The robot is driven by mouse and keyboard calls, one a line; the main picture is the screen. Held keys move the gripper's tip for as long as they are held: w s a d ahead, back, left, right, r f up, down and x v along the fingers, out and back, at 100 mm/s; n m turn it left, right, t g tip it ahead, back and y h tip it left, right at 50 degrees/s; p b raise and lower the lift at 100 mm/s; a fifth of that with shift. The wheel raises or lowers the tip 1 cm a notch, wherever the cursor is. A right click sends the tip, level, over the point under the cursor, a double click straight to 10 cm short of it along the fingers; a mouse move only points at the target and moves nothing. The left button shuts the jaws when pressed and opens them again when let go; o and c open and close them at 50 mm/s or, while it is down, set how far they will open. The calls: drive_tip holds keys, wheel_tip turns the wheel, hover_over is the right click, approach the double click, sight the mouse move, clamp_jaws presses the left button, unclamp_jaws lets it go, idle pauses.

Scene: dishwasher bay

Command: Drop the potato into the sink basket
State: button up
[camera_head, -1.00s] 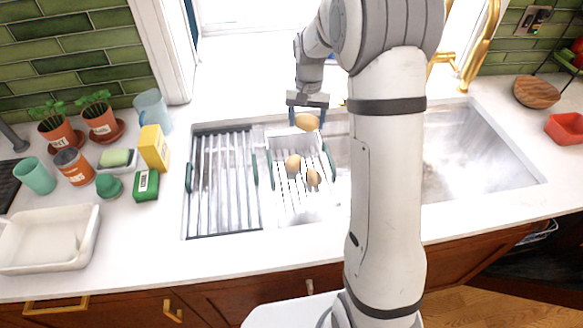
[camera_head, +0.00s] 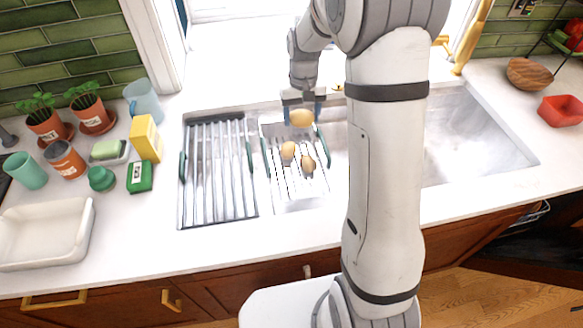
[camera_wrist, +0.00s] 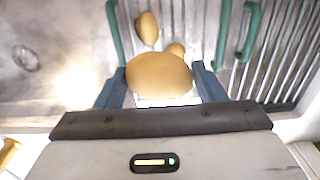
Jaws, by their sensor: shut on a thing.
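My gripper (camera_head: 301,112) is shut on a tan potato (camera_head: 302,118), one finger on each side of it. The held potato also shows large in the wrist view (camera_wrist: 158,74), between the blue-grey fingers. It is over the back part of the sink basket (camera_head: 296,187), a wire rack with green handles set in the sink. Two other potatoes lie in the basket, one (camera_head: 288,150) left of the other (camera_head: 308,164). In the wrist view they show beyond the held potato, the nearer one (camera_wrist: 175,49) partly hidden by it.
A slatted drying rack (camera_head: 218,175) covers the sink's left part. The bare sink basin (camera_head: 470,140) lies to the right, partly behind my arm. A yellow box (camera_head: 147,138), a green sponge pack (camera_head: 139,177) and a white tub (camera_head: 45,235) stand on the left counter.

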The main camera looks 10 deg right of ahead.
wheel_tip(320, 180, down, 4)
drive_tip(key=shift+f+b, duration=0.2)
drive_tip(key=shift+b, duration=0.95)
drive_tip(key=o, duration=1.1)
drive_tip(key=shift+r, duration=0.1)
wheel_tip(320, 180, up, 7)
drive_tip(key=shift+b, duration=0.45)
drive_tip(key=shift+r, duration=0.3)
drive_tip(key=shift+s, duration=0.1)
